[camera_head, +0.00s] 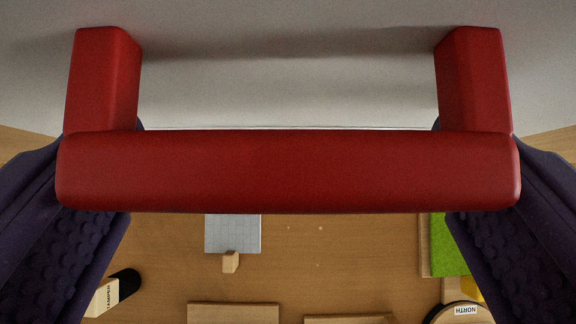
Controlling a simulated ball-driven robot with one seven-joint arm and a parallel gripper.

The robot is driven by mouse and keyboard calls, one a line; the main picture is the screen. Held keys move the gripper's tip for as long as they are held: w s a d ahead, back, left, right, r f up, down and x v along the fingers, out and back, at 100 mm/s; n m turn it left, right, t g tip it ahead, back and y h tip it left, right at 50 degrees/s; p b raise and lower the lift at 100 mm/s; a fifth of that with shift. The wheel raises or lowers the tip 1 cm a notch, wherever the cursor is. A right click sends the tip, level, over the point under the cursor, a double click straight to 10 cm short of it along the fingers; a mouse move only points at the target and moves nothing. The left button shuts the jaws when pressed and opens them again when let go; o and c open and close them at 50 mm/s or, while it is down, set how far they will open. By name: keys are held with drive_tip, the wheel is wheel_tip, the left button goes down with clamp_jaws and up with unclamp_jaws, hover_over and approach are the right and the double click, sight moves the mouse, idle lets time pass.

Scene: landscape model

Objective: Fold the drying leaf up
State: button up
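A thick red U-shaped handle (288,172) spans the upper half of the view. Its two legs run back to a pale grey panel (288,65) that fills the top of the picture and looks like the drying leaf. The panel's near edge shows as a thin line just above the bar. My gripper (288,125) has dark, bumpy-padded fingers wide apart, one at the left and one at the right. The handle bar lies across the view in front of them and hides part of both fingers. I cannot tell whether the fingers touch the handle.
Below lies a wooden surface (330,255) with a grey gridded plate (232,234), a small wooden block (230,262), a tamper (106,296), a green mat (450,250) and a round piece labelled NORTH (462,312). Two wooden boards (233,314) show at the bottom edge.

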drive_tip(key=shift+f, duration=0.1)
drive_tip(key=v, duration=0.7)
drive_tip(key=shift+s+r, duration=0.3)
